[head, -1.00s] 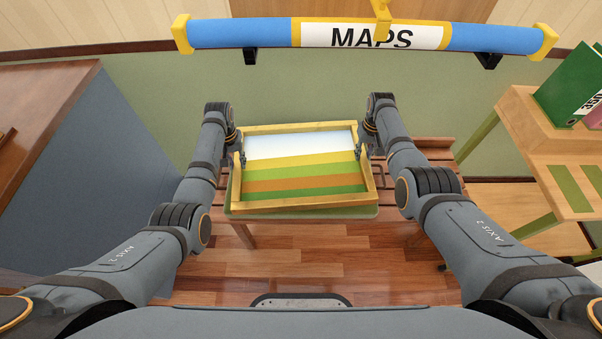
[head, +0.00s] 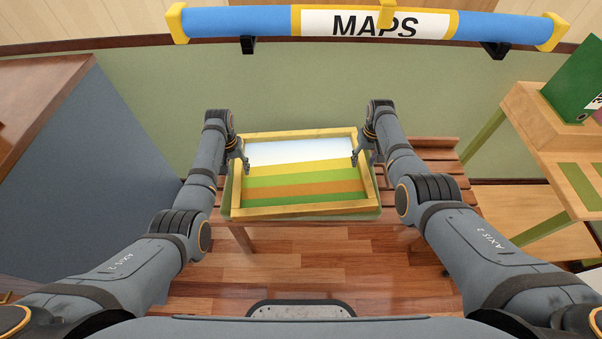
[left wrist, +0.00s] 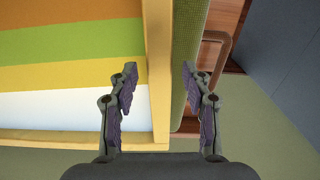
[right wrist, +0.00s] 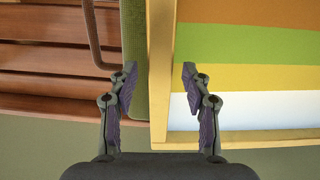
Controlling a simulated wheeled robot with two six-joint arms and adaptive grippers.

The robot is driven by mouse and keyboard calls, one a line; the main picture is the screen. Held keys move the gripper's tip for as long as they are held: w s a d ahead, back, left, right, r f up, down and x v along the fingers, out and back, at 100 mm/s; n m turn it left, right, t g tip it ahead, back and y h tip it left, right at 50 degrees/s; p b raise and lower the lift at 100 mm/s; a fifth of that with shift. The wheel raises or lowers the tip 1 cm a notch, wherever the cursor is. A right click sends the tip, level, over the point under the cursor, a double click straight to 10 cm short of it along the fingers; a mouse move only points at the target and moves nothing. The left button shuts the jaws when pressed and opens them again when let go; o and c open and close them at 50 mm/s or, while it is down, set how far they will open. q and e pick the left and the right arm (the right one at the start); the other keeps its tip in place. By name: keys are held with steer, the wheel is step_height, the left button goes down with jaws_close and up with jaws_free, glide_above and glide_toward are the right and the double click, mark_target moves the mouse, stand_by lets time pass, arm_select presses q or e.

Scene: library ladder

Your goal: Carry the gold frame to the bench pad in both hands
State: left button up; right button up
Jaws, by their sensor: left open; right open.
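The gold frame (head: 305,208) lies on the green bench pad (head: 375,215) on the slatted wooden bench. It holds a striped picture (head: 300,183) in white, yellow, green and orange. My left gripper (head: 245,168) is open over the frame's left side; in the left wrist view the frame's side rail (left wrist: 158,70) passes between its fingers. My right gripper (head: 356,160) is open at the right side; in the right wrist view the rail (right wrist: 161,70) shows between its fingers. The pad also shows beside the rail in the left wrist view (left wrist: 187,50) and the right wrist view (right wrist: 134,50).
A blue tube labelled MAPS (head: 370,23) hangs across the back wall above. A dark cabinet (head: 100,150) stands at left. A wooden shelf unit (head: 535,125) with a green binder (head: 575,80) stands at right. Bare bench slats (head: 435,170) lie right of the frame.

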arm_select(q)
step_height(320, 180, up, 12)
arm_select(e)
step_height(320, 180, up, 12)
stand_by(0.9)
arm_select(q)
steer(key=shift+f, duration=0.1)
arm_select(e)
steer(key=shift+f, duration=0.15)
